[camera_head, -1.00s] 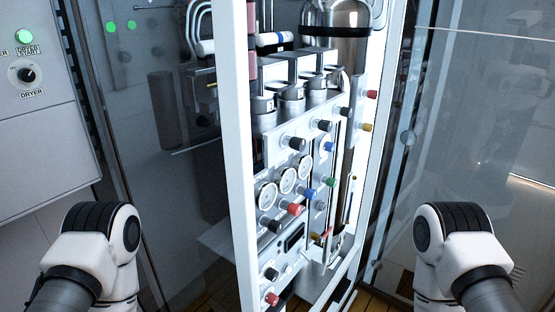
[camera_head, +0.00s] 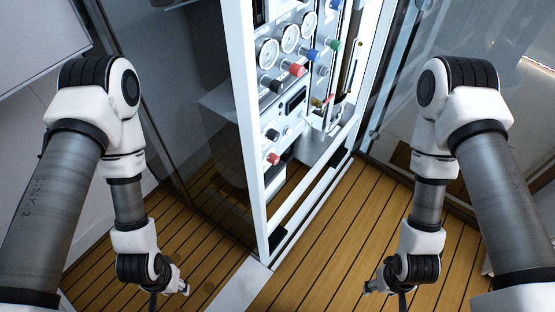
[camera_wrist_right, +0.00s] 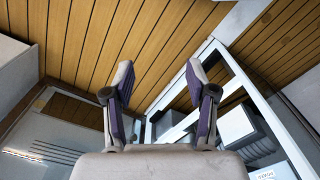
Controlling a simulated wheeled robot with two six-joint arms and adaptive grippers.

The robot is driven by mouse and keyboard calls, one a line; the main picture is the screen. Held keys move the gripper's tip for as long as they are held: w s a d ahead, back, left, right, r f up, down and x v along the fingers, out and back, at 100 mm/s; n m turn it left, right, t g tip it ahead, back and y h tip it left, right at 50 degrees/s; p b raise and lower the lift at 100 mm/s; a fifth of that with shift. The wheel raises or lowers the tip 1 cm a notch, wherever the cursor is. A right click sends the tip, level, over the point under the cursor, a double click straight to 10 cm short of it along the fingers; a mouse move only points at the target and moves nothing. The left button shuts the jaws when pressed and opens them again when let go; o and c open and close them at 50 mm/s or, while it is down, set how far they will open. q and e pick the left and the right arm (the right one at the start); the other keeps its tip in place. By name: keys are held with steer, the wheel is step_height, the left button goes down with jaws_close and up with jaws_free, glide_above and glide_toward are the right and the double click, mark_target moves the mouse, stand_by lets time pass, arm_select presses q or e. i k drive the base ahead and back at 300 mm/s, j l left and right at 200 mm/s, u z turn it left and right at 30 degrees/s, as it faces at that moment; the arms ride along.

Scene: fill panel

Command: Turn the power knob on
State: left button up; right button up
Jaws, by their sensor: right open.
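The panel (camera_head: 290,110) stands in a white-framed cabinet in the middle of the head view. Its lower part shows a black knob (camera_head: 271,135), a red knob (camera_head: 273,158) and a dark rectangular display (camera_head: 296,101). I cannot read which knob is the power knob. My right gripper (camera_head: 370,289) hangs low over the floor, right of the cabinet and away from the panel. In the right wrist view its two purple-padded fingers (camera_wrist_right: 160,85) are apart with nothing between them. My left gripper (camera_head: 185,289) hangs low left of the cabinet; its jaws are too small to judge.
Round gauges (camera_head: 267,52) and coloured knobs sit higher on the panel. The white cabinet frame (camera_head: 245,130) and glass panes (camera_head: 185,110) flank it. The wooden floor (camera_head: 330,230) before the cabinet is clear. The cabinet frame also shows in the right wrist view (camera_wrist_right: 185,95).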

mark_target(273, 158)
steer(key=l+u, duration=0.1)
steer(key=l, duration=0.4)
steer(key=k+l+u, duration=0.15)
steer(key=l, duration=0.4)
steer(key=i+l+u, duration=0.15)
steer(key=l, duration=0.55)
steer(key=i+l+u, duration=0.2)
steer(key=l, duration=0.55)
steer(key=l+u, duration=0.15)
steer(key=l, duration=0.55)
steer(key=k, duration=0.05)
